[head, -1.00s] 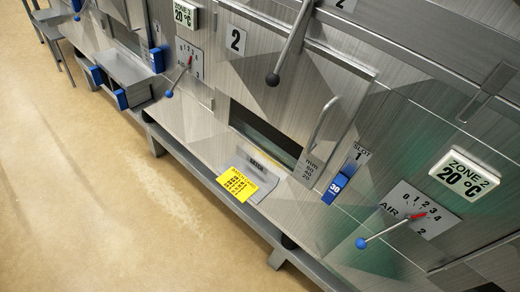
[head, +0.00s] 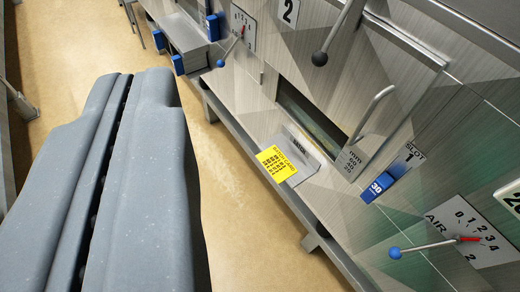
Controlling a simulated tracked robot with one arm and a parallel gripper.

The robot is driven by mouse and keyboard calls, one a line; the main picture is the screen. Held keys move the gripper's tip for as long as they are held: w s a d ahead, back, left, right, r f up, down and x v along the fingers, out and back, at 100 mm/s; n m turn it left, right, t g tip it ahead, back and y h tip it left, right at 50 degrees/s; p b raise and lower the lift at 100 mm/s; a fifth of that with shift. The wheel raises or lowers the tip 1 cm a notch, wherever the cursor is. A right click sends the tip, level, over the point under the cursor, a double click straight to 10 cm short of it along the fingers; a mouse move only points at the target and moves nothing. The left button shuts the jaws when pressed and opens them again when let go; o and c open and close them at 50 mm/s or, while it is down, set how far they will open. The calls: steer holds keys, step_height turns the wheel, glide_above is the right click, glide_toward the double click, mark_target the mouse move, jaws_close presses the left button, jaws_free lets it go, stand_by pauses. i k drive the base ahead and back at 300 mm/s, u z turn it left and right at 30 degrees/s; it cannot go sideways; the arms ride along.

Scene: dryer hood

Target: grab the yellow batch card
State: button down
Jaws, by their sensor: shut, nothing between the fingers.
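The yellow batch card (head: 276,163) sits at a small grey holder (head: 304,151) on the front of the steel machine, below a dark slot opening. Black print shows on its face, and nothing covers it. My gripper (head: 122,85) fills the left of the view, its two grey fingers side by side and shut with only a thin dark seam between them. It holds nothing. In the picture, the fingers are to the left of the card and clearly apart from it.
A handle bar (head: 373,112) and a ball-ended lever (head: 338,32) stick out above the card. A blue slot 1 block (head: 378,187) and an air lever (head: 420,248) are to its right. A low rail (head: 262,175) runs beneath. Open floor (head: 238,215) lies left of the rail.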

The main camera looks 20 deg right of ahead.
mark_target(276, 164)
steer(key=z, duration=0.05)
steer(key=i, duration=1)
steer(key=u, duration=0.1)
